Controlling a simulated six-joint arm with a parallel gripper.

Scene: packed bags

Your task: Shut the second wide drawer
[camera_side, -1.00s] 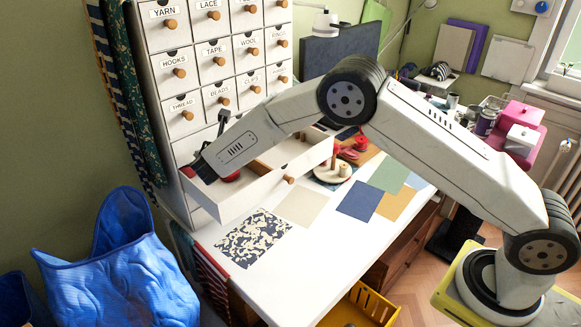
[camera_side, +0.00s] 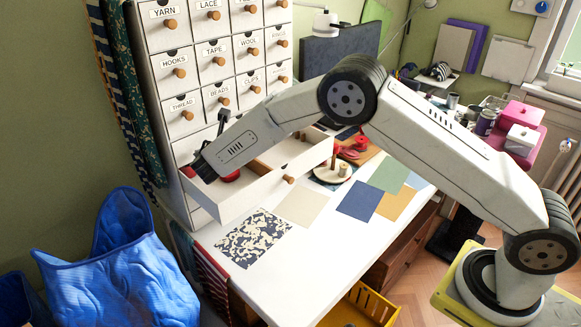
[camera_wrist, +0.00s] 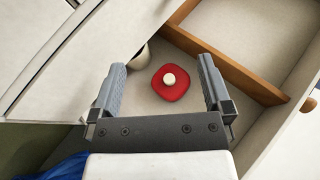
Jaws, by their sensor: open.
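A wide white drawer (camera_side: 262,192) stands pulled out from the lower part of the white cabinet (camera_side: 180,92). Its front has a wooden knob (camera_side: 289,180), which also shows in the wrist view (camera_wrist: 308,105). A wooden divider (camera_wrist: 228,65) splits its inside. A red rounded item with a pale knob (camera_wrist: 170,84) lies in the left section, next to a partly hidden pale item (camera_wrist: 140,57). My gripper (camera_wrist: 162,65) is open and empty above this left section, its fingers spread either side of the red item in view. Whether it touches the drawer cannot be told.
Small labelled drawers, all shut, fill the cabinet above. Patterned and plain sheets (camera_side: 252,237) lie flat on the white tabletop (camera_side: 290,258) in front. A red spool and a round pale stand (camera_side: 333,172) are right of the drawer. A blue bag (camera_side: 120,270) stands at left.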

